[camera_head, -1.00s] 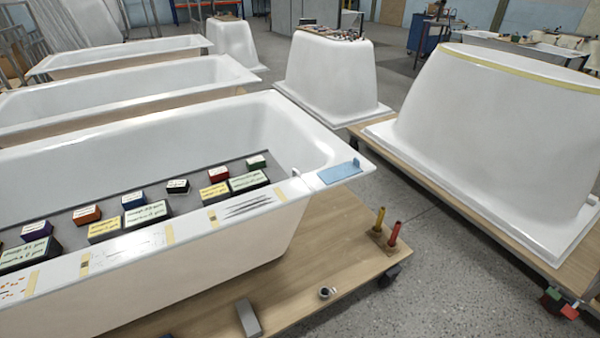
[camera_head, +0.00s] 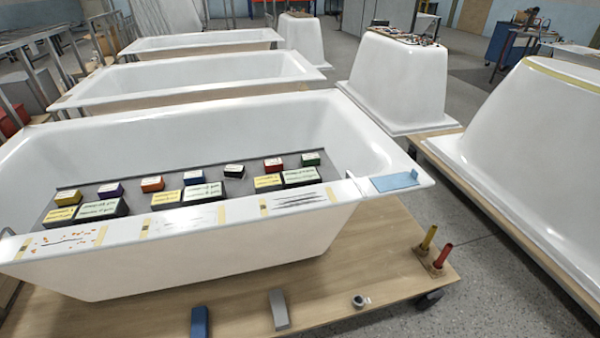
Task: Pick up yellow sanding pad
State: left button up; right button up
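Inside the near white bathtub (camera_head: 220,245) lie several small blocks with pale labels on top. Each yellow block sits close beside a larger dark block. I cannot tell for sure which one is the sanding pad. Neither of my grippers shows in the head view.
A light-blue pad (camera_head: 394,181) lies on the tub's right rim. A wooden platform (camera_head: 370,275) carries the tub. Other tub shells stand behind and right.

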aim_at(66, 198)
jog(key=u, duration=1.6)
jog(key=i+j+z, duration=0.15)
jog(key=j+z, duration=0.25)
jog(key=j, duration=0.15)
jog(key=i+j+z, duration=0.1)
jog(key=j+z, duration=0.75)
jog(key=j, duration=0.25)
jog(key=j+z, duration=0.4)
jog(key=j, duration=0.2)
jog(key=k+j+z, duration=0.25)
jog(key=j+z, duration=0.2)
jog(key=j, duration=0.1)
